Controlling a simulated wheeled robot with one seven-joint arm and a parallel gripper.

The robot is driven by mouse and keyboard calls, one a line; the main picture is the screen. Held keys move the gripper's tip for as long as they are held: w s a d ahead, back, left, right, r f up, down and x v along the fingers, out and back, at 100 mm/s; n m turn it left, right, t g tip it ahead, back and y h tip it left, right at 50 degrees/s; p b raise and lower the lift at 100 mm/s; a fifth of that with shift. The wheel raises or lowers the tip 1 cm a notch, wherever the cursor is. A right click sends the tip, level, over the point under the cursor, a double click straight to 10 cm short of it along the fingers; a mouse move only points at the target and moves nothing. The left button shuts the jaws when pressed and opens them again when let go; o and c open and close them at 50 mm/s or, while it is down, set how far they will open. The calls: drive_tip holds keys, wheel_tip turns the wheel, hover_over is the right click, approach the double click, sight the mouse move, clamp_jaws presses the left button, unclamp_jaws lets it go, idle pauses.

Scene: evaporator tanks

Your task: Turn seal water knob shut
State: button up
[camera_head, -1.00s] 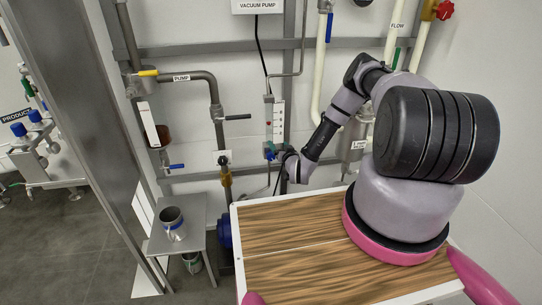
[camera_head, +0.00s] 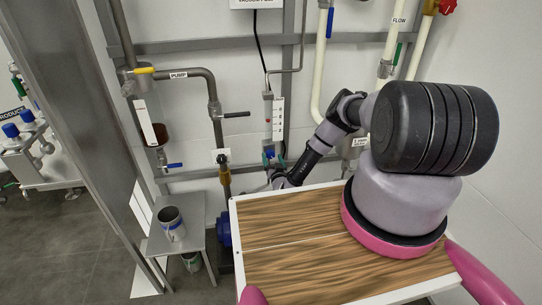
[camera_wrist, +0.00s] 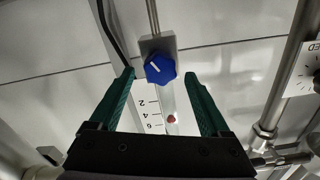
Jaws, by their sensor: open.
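A blue faceted knob (camera_wrist: 160,68) with a white line on it sits on a grey metal block at the end of a clear flow meter (camera_wrist: 168,104). In the wrist view my gripper (camera_wrist: 158,76) is open, with one green finger on each side of the knob. I cannot tell whether the fingers touch it. In the head view the flow meter (camera_head: 277,118) stands on the wall with the blue knob (camera_head: 268,156) at its foot. My wrist is just below it, and the fingers are hard to make out there.
A pipe with a yellow handle (camera_head: 144,71) and a PUMP label runs left of the meter, with a black lever (camera_head: 236,115) below. A pale pipe (camera_head: 322,70) stands to the right. A small metal table (camera_head: 190,210) holds a cup (camera_head: 171,222).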

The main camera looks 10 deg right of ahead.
drive_tip(key=shift+w, duration=1.45)
clamp_jaws()
